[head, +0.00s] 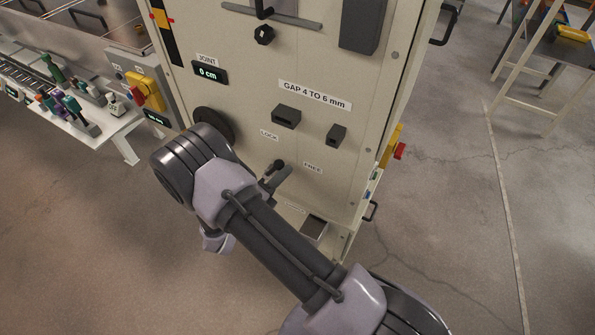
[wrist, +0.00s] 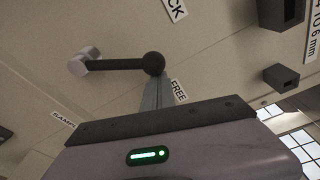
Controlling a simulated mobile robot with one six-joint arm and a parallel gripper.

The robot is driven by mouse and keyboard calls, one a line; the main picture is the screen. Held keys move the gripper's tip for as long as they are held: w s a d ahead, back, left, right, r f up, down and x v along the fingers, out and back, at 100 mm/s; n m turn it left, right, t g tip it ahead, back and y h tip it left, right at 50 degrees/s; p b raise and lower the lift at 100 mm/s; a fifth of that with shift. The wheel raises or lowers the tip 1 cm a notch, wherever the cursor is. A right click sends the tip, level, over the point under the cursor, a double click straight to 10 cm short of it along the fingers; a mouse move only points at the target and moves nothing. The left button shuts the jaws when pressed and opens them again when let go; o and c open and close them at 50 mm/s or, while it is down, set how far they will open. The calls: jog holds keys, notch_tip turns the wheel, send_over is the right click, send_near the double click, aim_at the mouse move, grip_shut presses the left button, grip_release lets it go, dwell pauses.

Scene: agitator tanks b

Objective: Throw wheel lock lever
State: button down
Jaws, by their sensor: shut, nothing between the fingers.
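The wheel lock lever is a dark rod with a round black knob (wrist: 153,63). In the wrist view the rod runs left from the knob to a pale grey pivot block. In the head view the knob (head: 278,165) shows between the LOCK label (head: 268,134) and the FREE label (head: 312,168); my arm and gripper partly hide the lever. My gripper (wrist: 157,82) is shut and empty. Its grey fingers reach up to the knob in the wrist view. I cannot tell whether they touch it.
The cream panel carries a dark round wheel (head: 214,125), partly behind my arm, and two dark boxes (head: 286,117) under the GAP label. A small tray (head: 314,227) sits low on the panel. A bench (head: 100,120) with tools stands left.

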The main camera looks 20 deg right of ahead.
aim_at(277, 164)
jog(key=w+a+r+n, duration=0.1)
jog(key=w+a+r+n+p, duration=0.1)
jog(key=n, duration=0.1)
jog(key=shift+h, duration=0.3)
jog(key=shift+w+a+r+p, duration=0.2)
jog(key=shift+w+a, duration=0.15)
jog(key=shift+w, duration=0.15)
jog(key=shift+w+a+r+p, duration=0.2)
jog(key=shift+w+a, duration=0.15)
jog(key=shift+w, duration=0.15)
